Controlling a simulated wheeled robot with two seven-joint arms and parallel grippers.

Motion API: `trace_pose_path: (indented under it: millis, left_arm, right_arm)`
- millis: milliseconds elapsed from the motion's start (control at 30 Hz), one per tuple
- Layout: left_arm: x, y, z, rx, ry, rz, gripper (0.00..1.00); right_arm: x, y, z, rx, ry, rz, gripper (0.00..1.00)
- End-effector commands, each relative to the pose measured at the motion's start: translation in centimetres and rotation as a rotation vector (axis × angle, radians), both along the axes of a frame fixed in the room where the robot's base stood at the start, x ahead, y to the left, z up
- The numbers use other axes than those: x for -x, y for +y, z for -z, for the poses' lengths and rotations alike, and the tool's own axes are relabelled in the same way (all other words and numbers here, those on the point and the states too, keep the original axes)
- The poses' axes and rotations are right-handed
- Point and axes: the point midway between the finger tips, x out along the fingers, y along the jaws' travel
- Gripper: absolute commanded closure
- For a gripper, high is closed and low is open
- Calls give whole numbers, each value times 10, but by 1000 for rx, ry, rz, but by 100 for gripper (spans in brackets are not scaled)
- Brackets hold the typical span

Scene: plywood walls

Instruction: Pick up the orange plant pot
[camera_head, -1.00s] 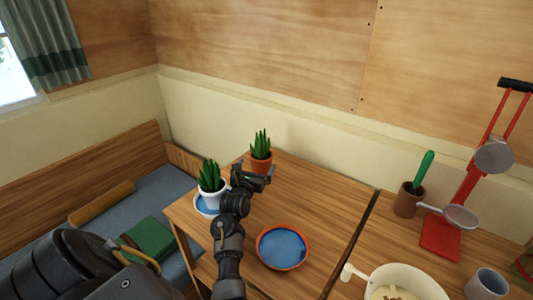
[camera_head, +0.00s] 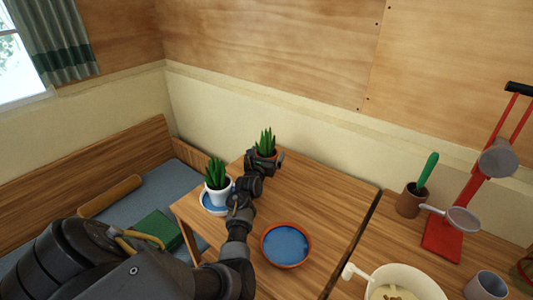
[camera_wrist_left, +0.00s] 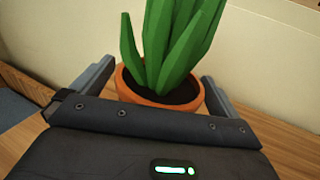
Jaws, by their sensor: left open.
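The orange plant pot (camera_head: 270,153) holds a green spiky plant (camera_head: 266,139) and stands upright at the back of the wooden table. My left gripper (camera_head: 268,158) is at the near side of the pot and hides part of it. In the left wrist view the orange pot (camera_wrist_left: 125,86) sits between the two spread fingers of the left gripper (camera_wrist_left: 158,82). The fingers reach along both sides of its rim, and the jaws are open. The lower part of the pot is hidden behind the gripper body. My right gripper is not in view.
A white pot (camera_head: 218,193) with a similar plant stands on a blue saucer (camera_head: 208,206) left of my arm. An orange dish with a blue inside (camera_head: 286,245) lies to the right. A red stand (camera_head: 440,238) and a cream bowl (camera_head: 425,283) are farther right.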

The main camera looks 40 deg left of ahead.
Motion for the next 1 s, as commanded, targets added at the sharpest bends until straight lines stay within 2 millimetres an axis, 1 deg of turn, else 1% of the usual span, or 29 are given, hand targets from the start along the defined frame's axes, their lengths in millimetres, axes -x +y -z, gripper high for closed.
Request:
trace_pose_path:
  millis: [200,233,600,667,900,1000]
  left_arm:
    - [-1,0,0,0,0,0,0]
    - [-1,0,0,0,0,0,3]
    - [0,0,1,0,0,0,51]
    - [0,0,0,0,0,0,59]
    - [-1,0,-3,-2,-5,0,59]
    - [-1,0,-11,-3,-7,-1,59]
  right_arm:
    - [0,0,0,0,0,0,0]
    - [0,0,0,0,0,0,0]
    - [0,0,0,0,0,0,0]
    - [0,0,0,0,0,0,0]
    - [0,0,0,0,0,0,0]
    - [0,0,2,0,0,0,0]
